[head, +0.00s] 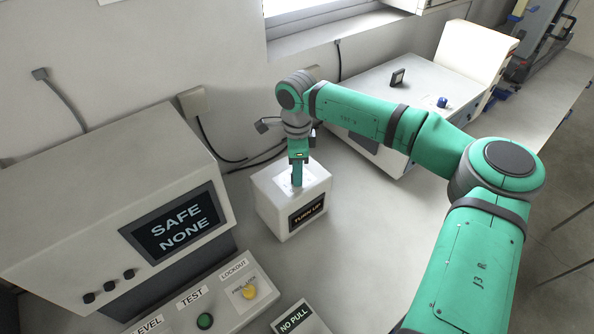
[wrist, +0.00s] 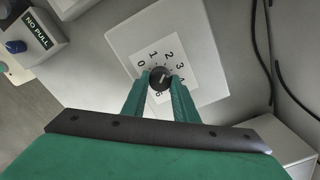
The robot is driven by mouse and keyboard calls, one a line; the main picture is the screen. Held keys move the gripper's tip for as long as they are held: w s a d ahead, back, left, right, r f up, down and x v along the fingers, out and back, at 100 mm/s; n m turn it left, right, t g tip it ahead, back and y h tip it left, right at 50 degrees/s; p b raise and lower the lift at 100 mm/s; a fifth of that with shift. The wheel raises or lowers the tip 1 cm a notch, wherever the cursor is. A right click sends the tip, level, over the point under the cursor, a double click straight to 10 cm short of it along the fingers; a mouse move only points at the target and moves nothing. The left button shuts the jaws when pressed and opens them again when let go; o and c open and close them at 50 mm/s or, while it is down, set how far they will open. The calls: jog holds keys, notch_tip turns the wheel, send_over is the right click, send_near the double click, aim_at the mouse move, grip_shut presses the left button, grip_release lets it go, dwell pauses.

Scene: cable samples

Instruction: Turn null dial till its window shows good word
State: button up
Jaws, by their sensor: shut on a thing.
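The null dial is a small black knob (wrist: 159,79) on a white numbered plate (wrist: 190,50) on top of a white box (head: 270,207). The box's front window (head: 306,212) reads "TURN UP". In the wrist view, my gripper (wrist: 160,82) is shut on the knob, one green finger on each side. In the head view, my gripper (head: 296,180) comes straight down on the box and hides the knob. The numbers 0 to 4 show around the knob; the lower ones are partly hidden by the fingers.
A large console at the left has a screen (head: 175,222) reading "SAFE NONE". A "NO PULL" box (head: 294,320) stands in front. Cables run behind the white box.

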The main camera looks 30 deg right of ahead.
jog(key=shift+m, duration=0.3)
jog(key=m, duration=0.3)
jog(key=shift+m, duration=2.1)
jog(key=o, duration=1.1)
jog(key=shift+c, duration=0.2)
notch_tip(320, 180, up, 11)
jog(key=shift+s+a+f, duration=0.1)
jog(key=shift+a, duration=0.05)
